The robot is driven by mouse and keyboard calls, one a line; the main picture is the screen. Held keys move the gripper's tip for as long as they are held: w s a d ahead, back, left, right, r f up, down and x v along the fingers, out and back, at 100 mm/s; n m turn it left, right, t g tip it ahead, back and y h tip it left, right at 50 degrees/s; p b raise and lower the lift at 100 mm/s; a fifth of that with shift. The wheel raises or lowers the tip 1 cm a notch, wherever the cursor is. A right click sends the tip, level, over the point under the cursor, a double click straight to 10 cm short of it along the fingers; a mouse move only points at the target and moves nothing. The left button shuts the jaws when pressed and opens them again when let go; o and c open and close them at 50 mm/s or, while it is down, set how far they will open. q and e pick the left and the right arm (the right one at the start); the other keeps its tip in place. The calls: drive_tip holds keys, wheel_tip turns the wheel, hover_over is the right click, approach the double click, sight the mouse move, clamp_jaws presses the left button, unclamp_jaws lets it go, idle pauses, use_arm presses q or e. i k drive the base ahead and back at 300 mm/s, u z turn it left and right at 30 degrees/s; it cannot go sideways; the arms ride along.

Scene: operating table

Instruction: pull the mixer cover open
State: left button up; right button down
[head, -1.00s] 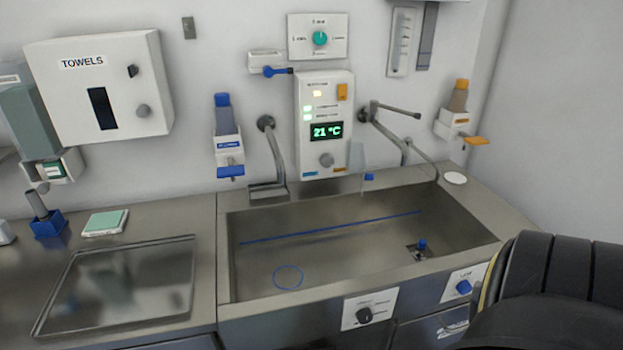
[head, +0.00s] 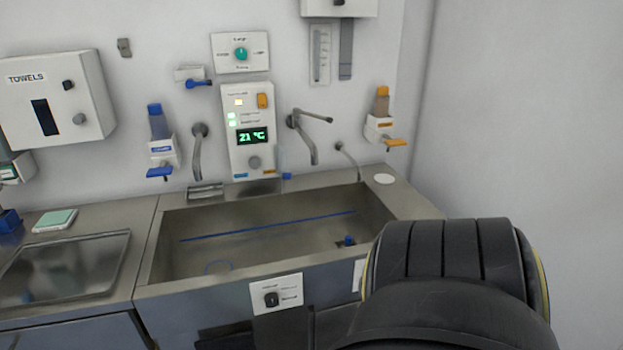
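No part is clearly labelled as the mixer cover, so I cannot tell which one it is. A white control panel (head: 250,130) with a green "21 °C" display, an orange switch and a grey knob is on the wall above the steel sink (head: 165,270). A plate with a teal knob (head: 239,53) is above it. A small white box with a blue lever (head: 198,83) is at its upper left. A metal spout with a lever (head: 308,135) is to its right. Neither gripper is in view.
A black rounded arm part of mine fills the lower right and hides the sink's front right corner. Blue (head: 162,150) and orange (head: 381,130) dispensers flank the panel. A towel box (head: 85,90) and a steel tray (head: 65,265) are at left. The right wall is bare.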

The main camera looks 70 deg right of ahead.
sight(286, 175)
drive_tip(key=k, duration=0.25)
drive_tip(key=z, duration=1.05)
